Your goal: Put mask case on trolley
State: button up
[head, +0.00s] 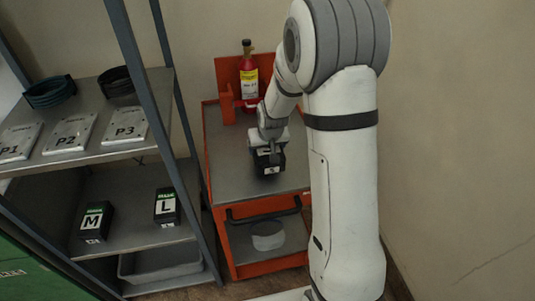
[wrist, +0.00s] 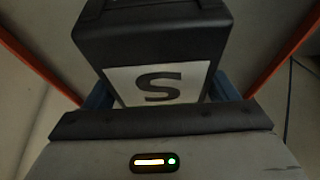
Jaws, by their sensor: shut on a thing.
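A black mask case with a white S label (wrist: 158,84) is between the fingers of my gripper (wrist: 155,98) in the wrist view. In the head view the dark case (head: 268,162) is at my gripper (head: 268,143), over the top of the orange trolley (head: 229,165). My gripper is shut on the case. The case looks upright and on or just above the grey trolley top; I cannot tell whether it touches. My wrist hides part of the case.
A red cylinder (head: 248,78) stands at the trolley's back. A round pale object (head: 268,236) is on its lower shelf. The shelf at left holds mask cases M (head: 94,222) and L (head: 166,207), plates P1, P2 and P3 (head: 125,127), hose coils (head: 50,92) and a grey tray (head: 160,264).

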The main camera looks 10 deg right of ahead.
jog(key=shift+f, duration=1.65)
jog(key=shift+s+d, duration=0.1)
jog(key=shift+f, duration=0.15)
jog(key=o, duration=1.4)
